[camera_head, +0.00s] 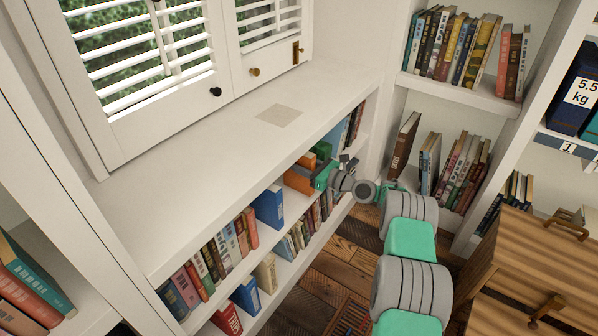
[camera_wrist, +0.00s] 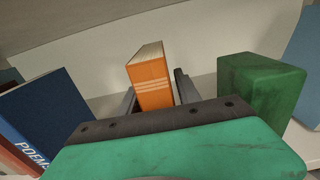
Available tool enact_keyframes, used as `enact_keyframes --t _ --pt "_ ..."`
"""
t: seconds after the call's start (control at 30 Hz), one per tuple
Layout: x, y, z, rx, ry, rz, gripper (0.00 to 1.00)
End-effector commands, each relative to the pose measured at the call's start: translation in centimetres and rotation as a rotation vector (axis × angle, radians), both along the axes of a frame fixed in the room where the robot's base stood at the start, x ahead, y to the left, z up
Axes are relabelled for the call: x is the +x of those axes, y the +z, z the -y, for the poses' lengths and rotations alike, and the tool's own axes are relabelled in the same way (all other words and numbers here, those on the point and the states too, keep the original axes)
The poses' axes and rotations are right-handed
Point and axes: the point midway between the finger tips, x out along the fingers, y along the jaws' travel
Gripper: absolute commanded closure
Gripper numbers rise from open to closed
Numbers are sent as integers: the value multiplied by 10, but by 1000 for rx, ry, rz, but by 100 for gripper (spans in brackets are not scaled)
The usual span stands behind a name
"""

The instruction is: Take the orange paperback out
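The orange paperback (camera_wrist: 152,84) stands upright on the upper shelf under the window in the wrist view, with pale stripes across its spine. In the head view the orange paperback (camera_head: 299,180) is partly hidden by my gripper. My gripper (camera_wrist: 156,90) has one finger on each side of the book in the wrist view. A gap shows between the right finger and the book; the left finger is close to its side. My gripper (camera_head: 318,177) reaches into the shelf from the right in the head view.
A blue book (camera_wrist: 45,115) leans left of the orange one, and a green block-like book (camera_wrist: 262,85) stands to its right. The white counter (camera_head: 200,180) lies above the shelf. A wooden dresser (camera_head: 540,260) stands at the right.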

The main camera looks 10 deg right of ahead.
Motion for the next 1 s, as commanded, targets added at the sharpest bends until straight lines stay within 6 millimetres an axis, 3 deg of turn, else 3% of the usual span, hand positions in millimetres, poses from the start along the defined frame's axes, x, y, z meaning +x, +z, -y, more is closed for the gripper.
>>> enact_keyframes --t 0.47,1.0 --pt "0 0 0 0 0 0 100" --pt "0 1 0 0 1 1 100"
